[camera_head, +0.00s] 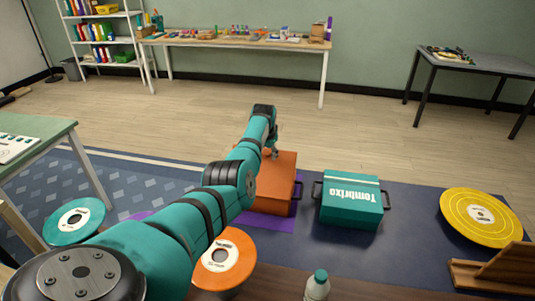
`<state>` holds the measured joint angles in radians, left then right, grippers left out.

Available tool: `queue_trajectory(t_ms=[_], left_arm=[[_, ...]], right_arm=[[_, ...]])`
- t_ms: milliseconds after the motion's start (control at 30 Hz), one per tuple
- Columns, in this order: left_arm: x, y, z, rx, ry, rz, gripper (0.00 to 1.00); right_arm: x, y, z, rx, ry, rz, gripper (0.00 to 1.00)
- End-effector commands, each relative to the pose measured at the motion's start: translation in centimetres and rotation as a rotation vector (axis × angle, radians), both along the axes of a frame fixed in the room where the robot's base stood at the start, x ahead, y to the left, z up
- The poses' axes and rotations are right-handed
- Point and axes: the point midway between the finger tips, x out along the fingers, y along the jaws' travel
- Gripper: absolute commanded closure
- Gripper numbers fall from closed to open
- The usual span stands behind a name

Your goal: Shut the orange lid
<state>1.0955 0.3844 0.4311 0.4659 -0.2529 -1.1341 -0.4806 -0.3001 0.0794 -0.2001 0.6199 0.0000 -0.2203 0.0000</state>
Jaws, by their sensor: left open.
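My left arm reaches in from the lower left across the box. My left gripper (272,152) is at the far edge of the lid, small and partly hidden by its own wrist; it is open with nothing seen in it. I cannot tell whether it touches the lid. My right gripper is out of view.
A teal box (349,207) with a shut lid stands right of the orange one. A yellow disc (480,217), an orange disc (226,259) and a teal disc (73,222) are around. A bottle (317,286) stands in front. Floor beyond the mat is clear.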

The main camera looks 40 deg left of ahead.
Motion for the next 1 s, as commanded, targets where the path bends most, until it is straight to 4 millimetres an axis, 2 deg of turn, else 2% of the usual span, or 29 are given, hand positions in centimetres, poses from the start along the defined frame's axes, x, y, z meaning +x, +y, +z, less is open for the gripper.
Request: queue_trajectory(t_ms=[367,700,1000], left_arm=[[0.11,0.04,-0.17,0.0,-0.001,0.0,0.53],[0.1,0.03,-0.19,0.0,-0.001,0.0,0.98],[0.1,0.03,-0.21,0.0,-0.001,0.0,1.0]], right_arm=[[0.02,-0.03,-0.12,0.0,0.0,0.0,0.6],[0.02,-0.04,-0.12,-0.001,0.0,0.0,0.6],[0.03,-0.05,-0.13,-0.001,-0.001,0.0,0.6]])
